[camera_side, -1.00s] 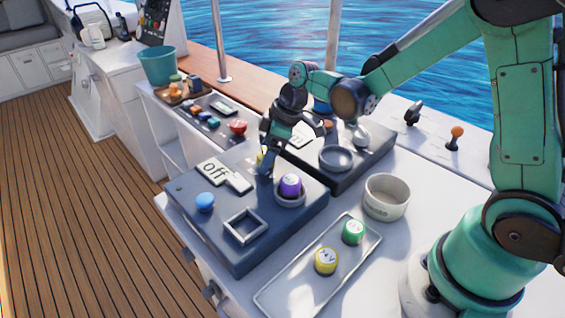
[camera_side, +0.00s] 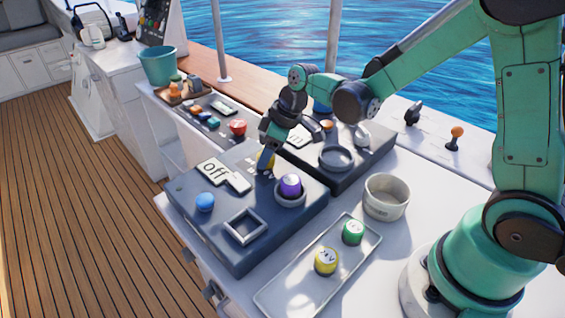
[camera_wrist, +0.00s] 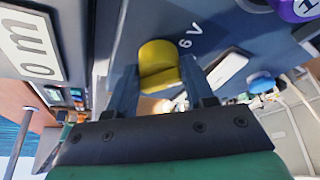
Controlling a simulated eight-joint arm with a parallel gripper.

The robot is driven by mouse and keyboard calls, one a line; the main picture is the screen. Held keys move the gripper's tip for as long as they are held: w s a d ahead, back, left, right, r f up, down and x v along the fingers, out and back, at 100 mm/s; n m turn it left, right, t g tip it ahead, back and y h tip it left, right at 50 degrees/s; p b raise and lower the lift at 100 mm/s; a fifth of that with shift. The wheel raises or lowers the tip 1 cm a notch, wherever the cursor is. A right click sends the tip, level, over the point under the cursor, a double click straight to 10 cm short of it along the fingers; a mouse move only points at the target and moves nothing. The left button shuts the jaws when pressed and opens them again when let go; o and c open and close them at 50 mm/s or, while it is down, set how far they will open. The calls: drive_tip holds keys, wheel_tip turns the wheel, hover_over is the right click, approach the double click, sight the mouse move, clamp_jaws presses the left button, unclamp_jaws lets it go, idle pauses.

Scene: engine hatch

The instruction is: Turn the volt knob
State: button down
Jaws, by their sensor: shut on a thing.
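The volt knob is yellow. In the wrist view the knob (camera_wrist: 160,62) sits between my two fingers on the dark panel, beside a printed "6 V" mark. In the side view my gripper (camera_side: 267,165) reaches down onto the panel (camera_side: 180,188), and its fingers hide most of the yellow knob (camera_side: 262,156). My gripper (camera_wrist: 160,92) is shut on the knob. The white "off" plate (camera_side: 216,172) lies to the left of my gripper in the side view.
The near panel also bears a blue button (camera_side: 205,202) and an empty square frame (camera_side: 244,227). A round bowl (camera_side: 386,197) stands close by. A second panel (camera_side: 345,178) lies behind.

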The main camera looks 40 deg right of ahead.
sight(272, 172)
drive_tip(key=m+h, duration=0.1)
drive_tip(key=m, duration=0.1)
drive_tip(key=m+h, duration=0.1)
drive_tip(key=m, duration=0.2)
drive_tip(key=shift+a+t, duration=0.1)
drive_tip(key=shift+t, duration=0.3)
drive_tip(key=shift+m+h, duration=0.8)
drive_tip(key=shift+m, duration=1.6)
drive_tip(key=shift+c, duration=1.7)
unclamp_jaws()
drive_tip(key=shift+s+r, duration=0.1)
drive_tip(key=shift+v, duration=2.7)
drive_tip(key=shift+a, duration=0.1)
